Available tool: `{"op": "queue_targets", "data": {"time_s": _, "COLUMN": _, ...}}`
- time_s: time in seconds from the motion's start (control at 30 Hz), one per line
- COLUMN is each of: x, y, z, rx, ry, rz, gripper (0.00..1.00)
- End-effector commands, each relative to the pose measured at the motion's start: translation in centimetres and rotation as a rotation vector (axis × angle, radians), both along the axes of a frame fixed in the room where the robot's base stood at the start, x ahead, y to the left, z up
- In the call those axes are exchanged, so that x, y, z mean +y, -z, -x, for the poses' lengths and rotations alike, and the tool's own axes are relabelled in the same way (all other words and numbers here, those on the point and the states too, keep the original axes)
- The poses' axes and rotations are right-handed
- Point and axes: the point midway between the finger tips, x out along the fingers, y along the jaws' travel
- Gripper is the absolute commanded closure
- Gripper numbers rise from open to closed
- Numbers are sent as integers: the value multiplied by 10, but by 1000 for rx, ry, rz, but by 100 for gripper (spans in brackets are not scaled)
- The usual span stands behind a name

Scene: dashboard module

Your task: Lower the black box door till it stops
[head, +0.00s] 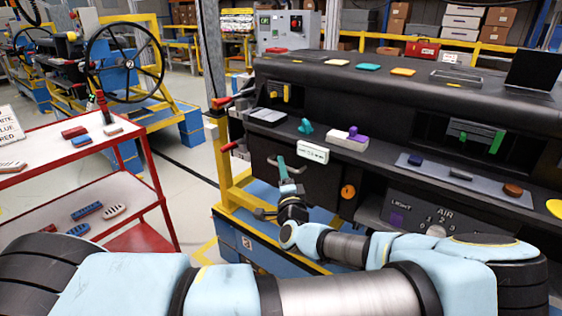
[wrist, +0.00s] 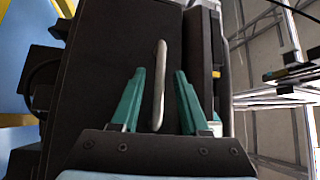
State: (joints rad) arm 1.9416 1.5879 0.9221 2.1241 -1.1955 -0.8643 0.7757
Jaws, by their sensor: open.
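The black box door (head: 265,168) is the dark panel low on the left of the dashboard, and it looks upright. It also fills much of the wrist view (wrist: 105,75). Its grey bar handle (wrist: 160,85) shows between the teal fingers of my gripper (wrist: 159,74). In the head view my gripper (head: 283,168) is at the handle, in front of the door. The fingers are open, one on each side of the bar, with gaps visible on both sides. Part of the door is hidden behind my gripper and arm.
A white labelled block (head: 313,152) and a white block with a purple piece (head: 347,139) are on the ledge above. An orange knob (head: 347,191) is right of the door. A yellow frame (head: 232,180) stands at left, near a red cart (head: 150,238).

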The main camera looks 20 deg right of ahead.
Motion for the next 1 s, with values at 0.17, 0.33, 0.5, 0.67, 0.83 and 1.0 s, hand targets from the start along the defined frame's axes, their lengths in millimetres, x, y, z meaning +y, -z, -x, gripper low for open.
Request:
{"op": "queue_targets", "data": {"time_s": 0.17, "x": -4, "y": -3, "z": -15, "rx": 0, "ry": 1, "rz": -1, "gripper": 55}}
{"op": "queue_targets", "data": {"time_s": 0.33, "x": -5, "y": -2, "z": -18, "rx": 0, "ry": 1, "rz": -1, "gripper": 55}}
{"op": "queue_targets", "data": {"time_s": 0.5, "x": -5, "y": -2, "z": -18, "rx": 0, "ry": 0, "rz": -1, "gripper": 56}}
{"op": "queue_targets", "data": {"time_s": 0.67, "x": -5, "y": -2, "z": -18, "rx": 0, "ry": 0, "rz": -1, "gripper": 74}}
{"op": "queue_targets", "data": {"time_s": 0.83, "x": -5, "y": -2, "z": -17, "rx": 1, "ry": 0, "rz": -1, "gripper": 94}}
{"op": "queue_targets", "data": {"time_s": 1.0, "x": -5, "y": -2, "z": -17, "rx": 1, "ry": 0, "rz": -1, "gripper": 100}}
